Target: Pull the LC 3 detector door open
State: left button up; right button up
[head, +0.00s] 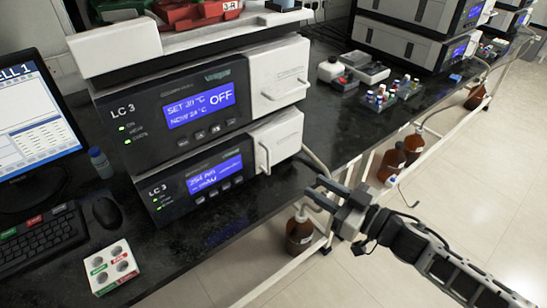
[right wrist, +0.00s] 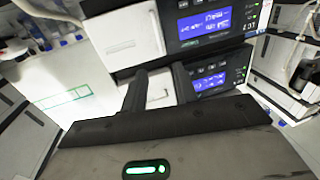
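The LC 3 detector (head: 205,183) is the lower dark module of the stack, with a blue screen reading 254 nm. Its white door (head: 284,136) is at the module's right end, looks closed, and carries a slim upright handle (head: 264,158). My right gripper (head: 316,194) is open and empty, to the right of the door and apart from it, over the bench's front edge. In the right wrist view, the detector door (right wrist: 161,90) shows between my two spread fingers (right wrist: 158,88), which cover part of it. My left gripper is not in view.
The upper LC 3 module (head: 180,105), reading OFF, has its own white door (head: 280,75) directly above. A monitor (head: 35,125), keyboard (head: 40,238) and vial box (head: 110,267) stand at left.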

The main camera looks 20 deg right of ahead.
jog(key=x, duration=1.3)
jog(key=shift+a+p, duration=0.15)
jog(key=shift+p, duration=0.3)
jog(key=shift+w, duration=0.1)
grip_shut()
